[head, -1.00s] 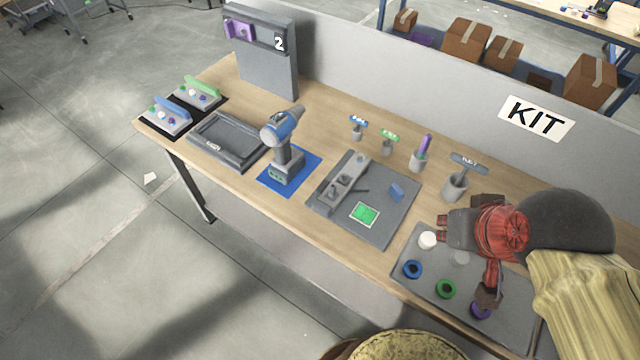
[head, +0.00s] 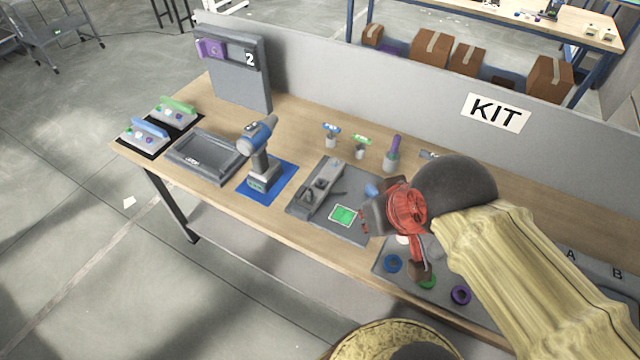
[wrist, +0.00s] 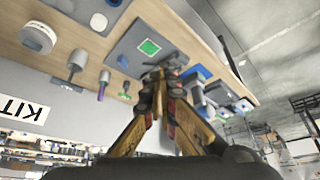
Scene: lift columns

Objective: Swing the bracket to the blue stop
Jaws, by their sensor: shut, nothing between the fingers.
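A grey fixture plate (head: 310,207) lies on the bench. On it are a long raised grey piece (head: 331,171) with dark parts, a green square (head: 343,215) and the blue stop (head: 371,190), a small block. I cannot tell surely which grey part is the bracket. My gripper (head: 364,222) is shut and empty, near the plate's right edge, just right of the green square in the head view. In the wrist view, the shut fingertips (wrist: 160,76) overlap the plate's edge near dark parts, and the green square (wrist: 150,47) lies beyond them. My gripper hides part of the plate.
A drill (head: 258,150) stands on a blue mat left of the plate. Small holders with a purple-handled tool (head: 394,146) stand behind it. A tray with a blue ring (head: 393,263) and a purple ring (head: 461,295) is at right. A grey wall panel (head: 340,75) runs behind.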

